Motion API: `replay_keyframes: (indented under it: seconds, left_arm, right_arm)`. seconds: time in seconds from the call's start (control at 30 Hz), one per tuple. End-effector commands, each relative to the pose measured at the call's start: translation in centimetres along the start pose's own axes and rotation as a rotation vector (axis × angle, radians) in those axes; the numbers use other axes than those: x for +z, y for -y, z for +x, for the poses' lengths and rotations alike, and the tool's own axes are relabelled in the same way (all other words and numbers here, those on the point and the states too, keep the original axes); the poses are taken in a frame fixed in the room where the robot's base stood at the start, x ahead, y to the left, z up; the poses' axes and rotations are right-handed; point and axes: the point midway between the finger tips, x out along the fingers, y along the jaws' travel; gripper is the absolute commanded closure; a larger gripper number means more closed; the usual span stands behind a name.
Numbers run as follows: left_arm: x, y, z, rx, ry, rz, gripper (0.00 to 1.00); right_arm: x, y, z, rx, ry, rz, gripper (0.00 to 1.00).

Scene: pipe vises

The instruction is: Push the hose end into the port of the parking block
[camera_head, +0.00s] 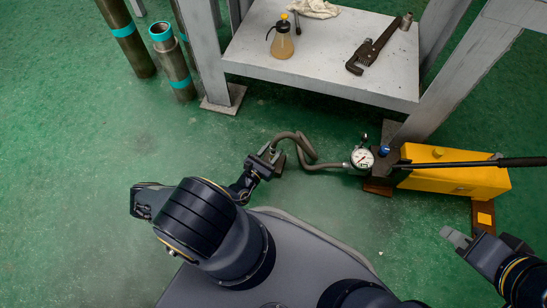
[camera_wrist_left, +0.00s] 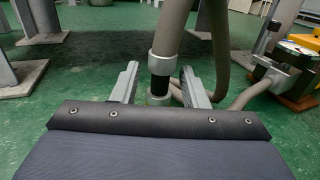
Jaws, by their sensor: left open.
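The grey-brown hose (camera_head: 284,136) runs in a loop from the gauge of the yellow pump to my left gripper (camera_head: 268,153). In the left wrist view the hose end (camera_wrist_left: 160,65), with metal collars and a black band, stands upright between the two fingers of my left gripper (camera_wrist_left: 160,88). These fingers are open, with gaps beside the hose end. A small dark brown block (camera_head: 279,166) shows beside the left gripper; I cannot tell whether it is the parking block, and no port is visible. My right gripper (camera_head: 457,238) is at the lower right, apart from the hose.
The yellow pump (camera_head: 455,180) with its long black handle and round gauge (camera_head: 362,158) stands right of the hose. Behind is a grey bench (camera_head: 320,60) with an oil bottle (camera_head: 282,42) and a wrench (camera_head: 373,47). Pipes (camera_head: 173,65) stand back left. Green floor at left is clear.

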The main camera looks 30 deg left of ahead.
Motion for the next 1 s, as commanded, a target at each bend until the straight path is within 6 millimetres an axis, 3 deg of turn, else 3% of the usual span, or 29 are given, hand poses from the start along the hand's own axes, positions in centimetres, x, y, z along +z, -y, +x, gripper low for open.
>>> replay_keyframes:
  seconds: [0.1,0.33,0.67,1.0]
  left_arm:
    - [-0.05,0.05,1.05,-0.002,0.001,0.001,0.60]
    - [0.08,0.03,1.19,-0.001,0.000,0.001,0.60]
    - [0.07,0.03,1.17,-0.001,0.000,0.001,1.00]
    - [0.13,0.02,1.18,-0.001,0.001,0.001,1.00]
  right_arm:
    - [0.20,-0.19,0.41,0.000,0.000,0.000,0.73]
    - [0.15,-0.16,0.33,0.000,-0.001,0.000,0.73]
    - [0.16,-0.16,0.33,0.000,-0.001,0.000,0.73]
    - [0.16,-0.15,0.33,0.000,0.000,0.000,0.73]
